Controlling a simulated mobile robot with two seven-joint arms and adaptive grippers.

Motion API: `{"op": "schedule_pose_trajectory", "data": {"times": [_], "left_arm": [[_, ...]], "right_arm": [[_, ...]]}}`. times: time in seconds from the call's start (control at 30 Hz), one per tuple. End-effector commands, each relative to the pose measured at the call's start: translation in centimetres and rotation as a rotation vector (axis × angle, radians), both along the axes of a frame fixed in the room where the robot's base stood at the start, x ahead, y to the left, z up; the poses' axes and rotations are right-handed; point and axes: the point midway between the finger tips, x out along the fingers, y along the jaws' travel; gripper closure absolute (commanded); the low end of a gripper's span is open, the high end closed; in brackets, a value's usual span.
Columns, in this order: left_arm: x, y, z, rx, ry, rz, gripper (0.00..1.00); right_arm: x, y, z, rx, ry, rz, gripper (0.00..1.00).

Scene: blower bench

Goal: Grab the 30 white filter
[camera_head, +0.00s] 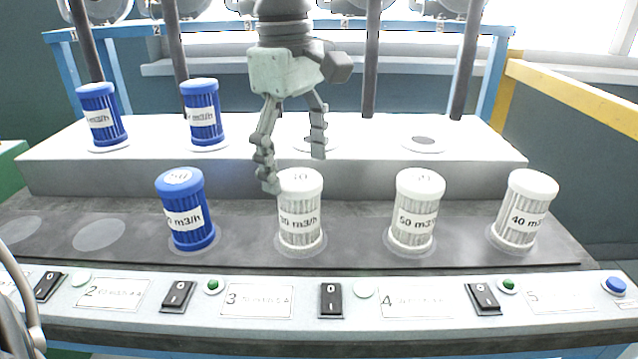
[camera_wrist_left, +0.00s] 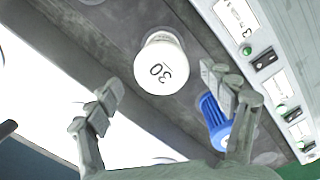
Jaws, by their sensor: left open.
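The white filter marked 30 (camera_head: 300,222) stands upright on the dark lower step, second from the left in its row. Its label reads 30 m3/h. My left gripper (camera_head: 293,168) is open and empty, pointing down just above and behind this filter, with one finger partly overlapping its top edge. In the left wrist view the white 30 cap (camera_wrist_left: 162,66) lies beyond the gap between the open fingertips (camera_wrist_left: 166,92), apart from both. My right gripper is not in view.
A blue filter (camera_head: 186,215) stands left of it; white filters marked 50 (camera_head: 414,222) and 40 (camera_head: 525,215) stand right. Two blue filters (camera_head: 203,120) (camera_head: 102,120) stand on the white upper step. Dark vertical tubes (camera_head: 371,70) hang behind. A switch panel (camera_head: 400,300) runs along the front.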

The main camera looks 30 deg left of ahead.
Motion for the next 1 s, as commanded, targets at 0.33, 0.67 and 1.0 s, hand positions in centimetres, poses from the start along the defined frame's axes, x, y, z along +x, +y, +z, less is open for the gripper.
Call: {"op": "schedule_pose_trajectory", "data": {"times": [0.33, 0.67, 1.0], "left_arm": [[-0.4, 0.1, -3.2, 0.037, 0.031, -0.02, 0.18], [-0.5, -0.2, -7.6, 0.036, 0.029, -0.019, 0.18], [-0.4, -0.2, -7.9, 0.036, 0.026, -0.017, 0.26]], "right_arm": [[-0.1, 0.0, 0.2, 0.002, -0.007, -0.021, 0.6], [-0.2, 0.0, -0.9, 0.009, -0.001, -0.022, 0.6], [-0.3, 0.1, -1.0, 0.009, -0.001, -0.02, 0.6]]}}
